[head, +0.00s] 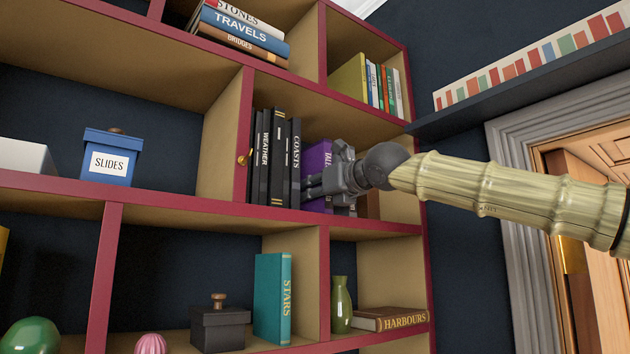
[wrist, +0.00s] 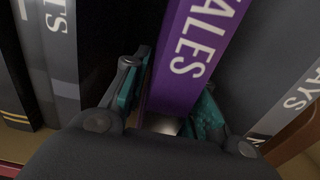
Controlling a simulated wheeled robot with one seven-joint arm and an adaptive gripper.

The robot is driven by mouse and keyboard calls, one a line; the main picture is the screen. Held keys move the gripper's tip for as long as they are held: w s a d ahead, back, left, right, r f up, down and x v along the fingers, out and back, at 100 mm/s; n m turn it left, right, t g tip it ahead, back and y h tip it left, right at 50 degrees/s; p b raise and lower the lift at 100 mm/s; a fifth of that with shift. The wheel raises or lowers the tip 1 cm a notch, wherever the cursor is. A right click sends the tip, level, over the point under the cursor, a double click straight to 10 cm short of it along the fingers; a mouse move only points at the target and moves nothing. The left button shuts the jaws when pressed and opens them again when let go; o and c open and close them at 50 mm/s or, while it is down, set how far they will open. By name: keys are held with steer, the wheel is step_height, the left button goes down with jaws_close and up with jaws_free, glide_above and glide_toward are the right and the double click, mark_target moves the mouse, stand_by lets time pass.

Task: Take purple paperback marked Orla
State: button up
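A purple book (head: 318,160) stands upright in the middle-right shelf compartment, its lower part mostly behind my gripper. In the wrist view the purple spine (wrist: 190,60) shows pale letters reading "ALES"; I cannot read the name Orla on it. My gripper (head: 308,190) reaches into the compartment from the right. In the wrist view its two teal-padded fingers (wrist: 176,88) lie one on each side of the spine, close against it with no clear gap, so it looks shut on the book. The book's base is partly hidden by the gripper body.
Dark books (head: 275,158), including Weather and Coasts, stand close on the left. A grey book (wrist: 275,75) with letters ending "AYS" stands close on the right. The red shelf edge (head: 365,226) runs below and a divider (head: 240,135) stands at left.

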steer(key=shift+w+a+f, duration=0.2)
steer(key=shift+w, duration=0.15)
jaws_close()
steer(key=shift+s+d+r+b, duration=0.1)
steer(key=shift+s+b, duration=0.05)
steer(key=shift+b, duration=0.3)
